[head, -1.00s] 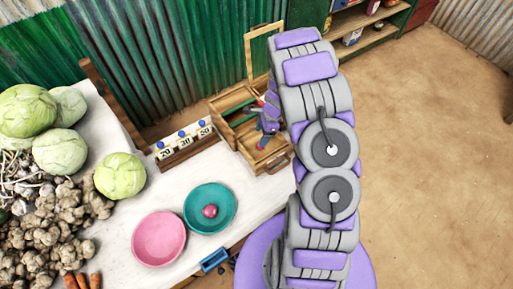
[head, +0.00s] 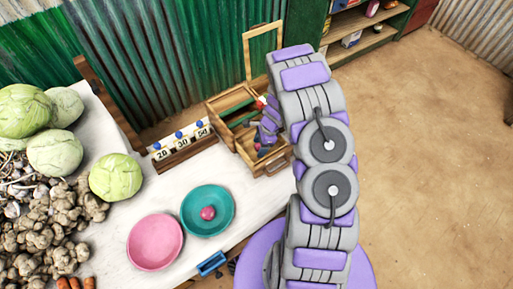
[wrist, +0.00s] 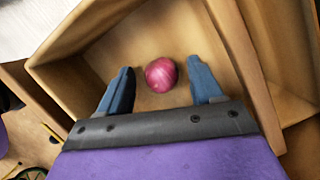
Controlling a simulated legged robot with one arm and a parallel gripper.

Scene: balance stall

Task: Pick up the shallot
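A round, glossy pink-red shallot (wrist: 161,74) lies on the floor of an open wooden drawer (wrist: 95,40) in the wrist view. My gripper (wrist: 159,66) is open, with one blue finger on each side of the shallot and a gap on both sides. In the head view my gripper (head: 267,138) reaches down into the drawer (head: 279,166), and my arm hides part of it. The shallot in the drawer is not clear in that view. Another pink-red bulb (head: 208,213) sits in a teal bowl (head: 190,219) on the white counter.
The drawer walls stand close around my fingers. A pink bowl (head: 155,242) stands beside the teal bowl. A wooden weight rack (head: 174,155) with several blue-knobbed pieces is left of the drawer. Cabbages (head: 115,178) and heaped roots (head: 35,232) fill the counter's left side.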

